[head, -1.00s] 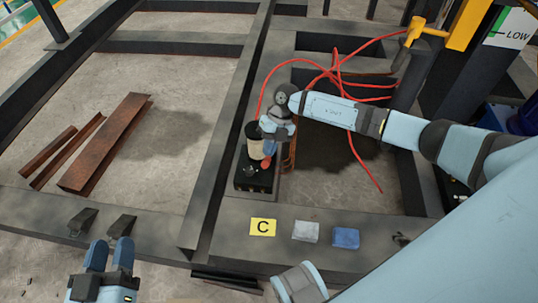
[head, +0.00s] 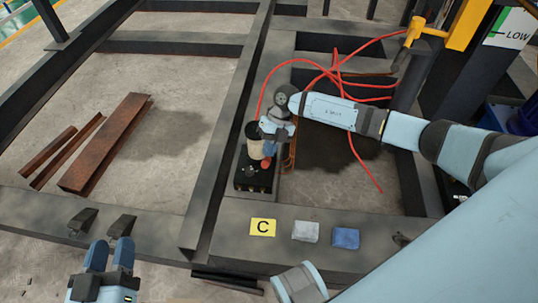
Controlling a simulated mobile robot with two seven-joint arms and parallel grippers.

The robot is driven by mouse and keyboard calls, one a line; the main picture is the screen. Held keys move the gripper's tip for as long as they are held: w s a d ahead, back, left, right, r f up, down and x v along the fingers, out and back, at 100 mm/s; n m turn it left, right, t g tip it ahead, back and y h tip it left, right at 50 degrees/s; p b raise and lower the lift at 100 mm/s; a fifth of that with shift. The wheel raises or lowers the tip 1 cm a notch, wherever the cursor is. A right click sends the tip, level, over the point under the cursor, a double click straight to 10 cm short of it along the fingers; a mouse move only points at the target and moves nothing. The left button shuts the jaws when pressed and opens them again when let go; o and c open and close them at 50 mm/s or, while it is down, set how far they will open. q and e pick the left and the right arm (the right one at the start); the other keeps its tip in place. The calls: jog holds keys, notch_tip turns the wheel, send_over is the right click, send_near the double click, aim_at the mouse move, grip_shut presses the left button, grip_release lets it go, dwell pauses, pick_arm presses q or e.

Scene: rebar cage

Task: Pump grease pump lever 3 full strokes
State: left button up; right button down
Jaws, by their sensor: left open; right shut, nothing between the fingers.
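The grease pump (head: 251,182) stands on the steel frame near the middle of the head view, with a black base and a pale cylinder (head: 255,147). An orange-red knob (head: 266,163), seemingly the lever's end, shows just below my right gripper (head: 269,147). My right gripper is shut at the pump's right side, pointing down, with its fingers close to the knob. Whether they touch it I cannot tell. The rest of the lever is hidden by the gripper. My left gripper (head: 109,256) is open and empty at the lower left, well away from the pump.
A red hose (head: 337,72) loops over the frame behind my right arm. Rusty steel pieces (head: 108,142) lie on the floor at left.

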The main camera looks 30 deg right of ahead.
aim_at(268, 165)
jog(key=shift+s+a+f, duration=0.25)
jog(key=shift+s+f, duration=0.1)
jog(key=shift+f, duration=0.05)
jog(key=shift+s+a+f, duration=0.25)
jog(key=shift+s+f, duration=0.1)
jog(key=shift+f, duration=0.15)
jog(key=shift+s+a+f+p, duration=0.3)
jog(key=shift+s+f+p, duration=0.1)
jog(key=shift+f, duration=0.25)
jog(key=shift+s+a+f, duration=0.25)
jog(key=shift+s+f, duration=0.1)
jog(key=shift+f, duration=0.1)
dwell(0.4)
